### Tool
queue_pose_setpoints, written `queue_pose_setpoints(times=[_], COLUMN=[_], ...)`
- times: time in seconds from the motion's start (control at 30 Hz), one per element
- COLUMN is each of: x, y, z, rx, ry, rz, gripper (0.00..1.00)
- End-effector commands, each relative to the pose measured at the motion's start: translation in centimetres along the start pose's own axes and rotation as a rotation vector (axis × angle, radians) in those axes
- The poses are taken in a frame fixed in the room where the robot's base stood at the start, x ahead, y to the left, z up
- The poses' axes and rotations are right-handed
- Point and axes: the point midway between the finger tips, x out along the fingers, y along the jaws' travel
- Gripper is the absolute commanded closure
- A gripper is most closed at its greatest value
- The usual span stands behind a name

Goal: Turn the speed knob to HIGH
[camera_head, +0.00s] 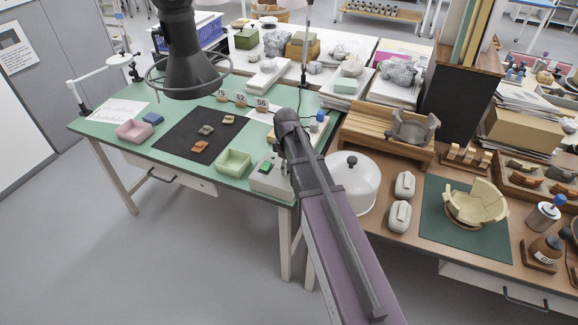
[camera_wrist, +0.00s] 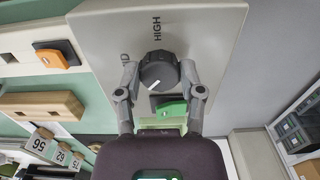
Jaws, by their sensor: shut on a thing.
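The dark grey speed knob (camera_wrist: 158,72) sits on a light grey control box (camera_wrist: 210,35), seen in the wrist view. Its white pointer mark faces the lower left of that view. The word HIGH is printed above the knob, and a partly hidden label ending in D is at its left. My gripper (camera_wrist: 159,74) has one finger on each side of the knob and is shut on it. A green switch (camera_wrist: 171,108) is just below the knob. In the head view the box (camera_head: 263,182) is partly behind my arm, which hides the knob and gripper.
A green tray (camera_head: 233,162) stands left of the box, and a black mat (camera_head: 192,143) with sherds lies farther left. A white dome (camera_head: 354,184) is to the right. The wrist view shows an orange piece (camera_wrist: 57,57) and numbered tags (camera_wrist: 41,141) at left.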

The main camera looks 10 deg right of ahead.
Motion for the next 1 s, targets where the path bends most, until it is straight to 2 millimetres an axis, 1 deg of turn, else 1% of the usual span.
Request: queue_pose_setpoints(times=[0.03,1.0], x=[0.03,0.01], y=[-0.44,-0.25], z=[-0.09,-0.11], rx=[0.043,0.964], ry=[0.003,0.001], rz=[-0.010,-0.009], gripper=[0.98,0.98])
